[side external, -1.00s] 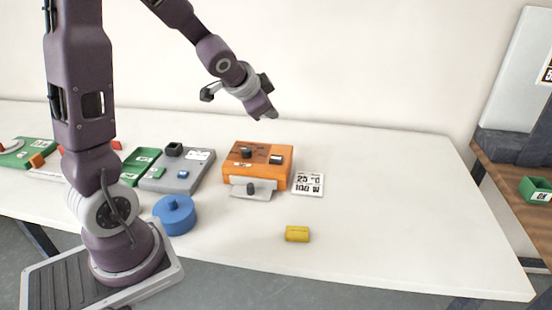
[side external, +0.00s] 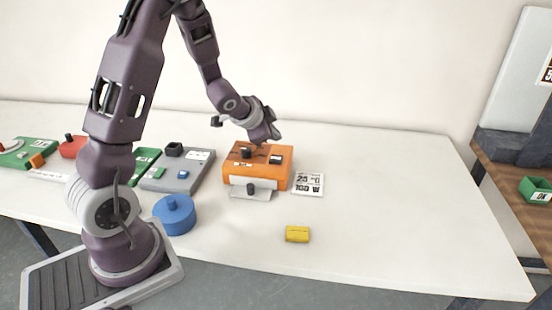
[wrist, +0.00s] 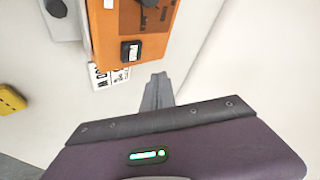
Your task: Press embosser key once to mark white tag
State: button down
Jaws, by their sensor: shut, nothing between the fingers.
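My gripper (side external: 268,138) is shut and empty, in the air above the back right of an orange machine (side external: 281,164). Its shut fingers (wrist: 157,91) also show in the wrist view, beside the machine's end and apart from it. The machine has a black knob (side external: 246,152), a black-and-white switch (side external: 276,159) and a grey front part with a dark knob. I cannot tell which part is the embosser key or which white piece is the tag.
A white card (side external: 309,184) with print lies right of the machine. A yellow block (side external: 297,234) and a round blue knobbed object (side external: 175,215) are near the front. Green and red items (side external: 72,147) stand at left, partly behind my arm. The table's right side is clear.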

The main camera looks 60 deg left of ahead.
aim_at(274, 160)
jog(key=shift+f, duration=2.15)
jog(key=shift+f, duration=0.4)
jog(key=shift+f, duration=0.7)
dwell(1.0)
jog(key=shift+r, duration=1.1)
jog(key=shift+r, duration=2.5)
